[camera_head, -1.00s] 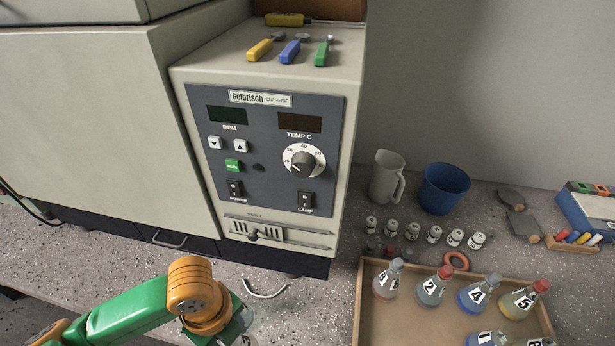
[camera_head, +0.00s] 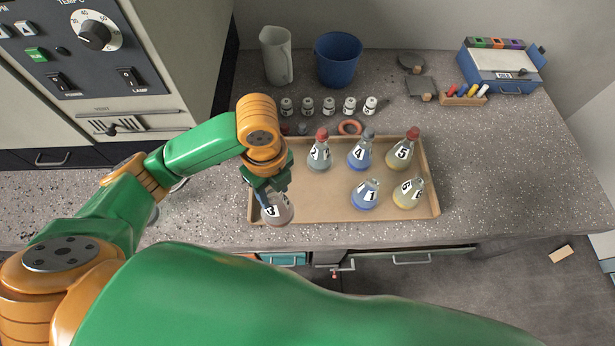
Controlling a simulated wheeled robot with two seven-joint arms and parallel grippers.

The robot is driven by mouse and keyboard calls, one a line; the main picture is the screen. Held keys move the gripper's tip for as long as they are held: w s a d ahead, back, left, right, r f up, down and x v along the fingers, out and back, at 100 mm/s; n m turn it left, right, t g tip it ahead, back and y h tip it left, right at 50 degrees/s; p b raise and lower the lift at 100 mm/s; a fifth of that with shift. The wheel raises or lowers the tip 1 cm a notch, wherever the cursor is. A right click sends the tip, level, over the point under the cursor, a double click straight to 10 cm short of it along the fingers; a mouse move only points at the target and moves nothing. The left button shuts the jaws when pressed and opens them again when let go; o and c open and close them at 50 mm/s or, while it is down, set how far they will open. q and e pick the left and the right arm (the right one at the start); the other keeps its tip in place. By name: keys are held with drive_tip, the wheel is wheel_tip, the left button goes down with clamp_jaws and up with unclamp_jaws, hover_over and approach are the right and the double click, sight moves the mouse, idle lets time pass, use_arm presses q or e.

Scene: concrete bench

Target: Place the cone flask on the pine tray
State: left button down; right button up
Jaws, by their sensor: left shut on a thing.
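The cone flask (camera_head: 278,210), greyish-pink with a white number label I cannot read surely, is at the front left corner of the pine tray (camera_head: 325,208). My left gripper (camera_head: 268,190) is shut on its upper part from above. The flask is upright or slightly tilted; I cannot tell whether its base touches the tray floor. The gripper hides its neck. My right gripper is not in view.
Flasks 2 (camera_head: 319,155), 4 (camera_head: 361,153), 5 (camera_head: 402,153), 1 (camera_head: 366,195) and 6 (camera_head: 409,194) stand in the tray. Behind it are several vials (camera_head: 329,106), an orange ring (camera_head: 349,127), a jug (camera_head: 276,55) and a blue bucket (camera_head: 338,60).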

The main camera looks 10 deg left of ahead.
use_arm(q)
drive_tip(key=w, duration=0.1)
drive_tip(key=w+f, duration=0.1)
drive_tip(key=w+d, duration=0.1)
drive_tip(key=shift+w+f, duration=0.15)
drive_tip(key=shift+f, duration=0.1)
drive_tip(key=w+d+f+b, duration=0.1)
drive_tip(key=w+d+f, duration=0.1)
drive_tip(key=w+f, duration=0.4)
wheel_tip(320, 180, down, 3)
drive_tip(key=shift+f, duration=0.2)
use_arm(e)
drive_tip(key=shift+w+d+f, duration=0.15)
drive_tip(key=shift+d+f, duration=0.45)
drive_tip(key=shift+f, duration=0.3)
use_arm(q)
drive_tip(key=shift+c, duration=1.8)
unclamp_jaws()
drive_tip(key=shift+s, duration=0.1)
